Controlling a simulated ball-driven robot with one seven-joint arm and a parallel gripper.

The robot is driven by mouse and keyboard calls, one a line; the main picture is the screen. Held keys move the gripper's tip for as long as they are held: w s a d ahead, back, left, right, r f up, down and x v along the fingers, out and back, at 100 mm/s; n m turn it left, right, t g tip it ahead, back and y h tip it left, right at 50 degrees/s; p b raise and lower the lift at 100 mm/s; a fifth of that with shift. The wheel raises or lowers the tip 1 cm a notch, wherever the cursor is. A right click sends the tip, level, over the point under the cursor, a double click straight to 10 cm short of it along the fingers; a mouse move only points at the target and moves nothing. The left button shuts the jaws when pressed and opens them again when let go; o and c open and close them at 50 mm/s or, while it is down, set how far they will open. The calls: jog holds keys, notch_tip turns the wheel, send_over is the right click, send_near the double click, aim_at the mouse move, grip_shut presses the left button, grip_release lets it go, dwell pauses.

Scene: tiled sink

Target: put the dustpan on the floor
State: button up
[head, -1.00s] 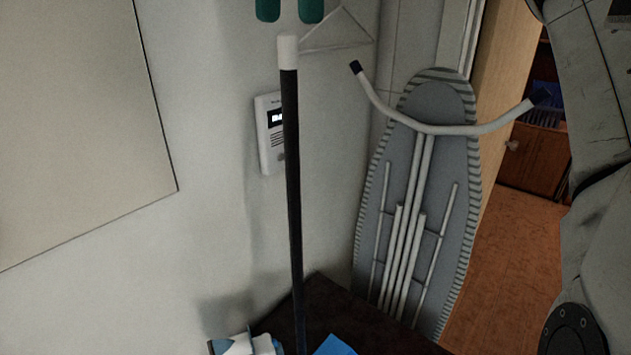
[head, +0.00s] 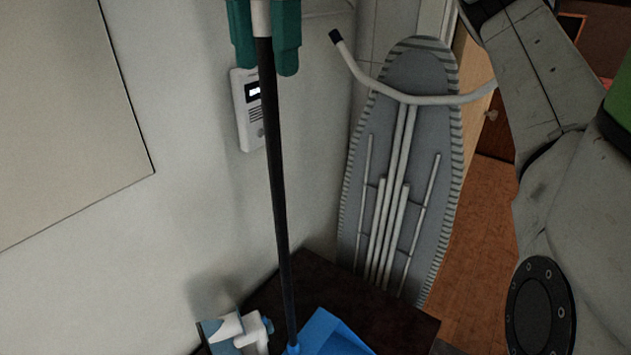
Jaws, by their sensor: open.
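The dustpan has a blue pan (head: 335,335) at the bottom edge of the head view and a long black handle (head: 276,165) with a white top end. It stands upright, its pan at a dark brown surface; the lower part of the pan is cut off by the frame. My gripper (head: 265,66) is at the top of the picture. Its two green fingers are open, one on each side of the handle's top. The picture does not settle whether either finger touches the handle.
A white and blue bottle (head: 250,330) stands left of the pan on the dark brown surface (head: 395,320). A white wall intercom (head: 247,115) is behind the handle. An ironing board (head: 400,180) leans at the wall. Orange-brown wooden floor (head: 480,240) shows at right.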

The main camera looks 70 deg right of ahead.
notch_tip(320, 180, down, 2)
jog(key=shift+f+b, duration=0.1)
jog(key=shift+b, duration=0.85)
jog(key=shift+c, duration=0.2)
grip_shut()
dwell(0.5)
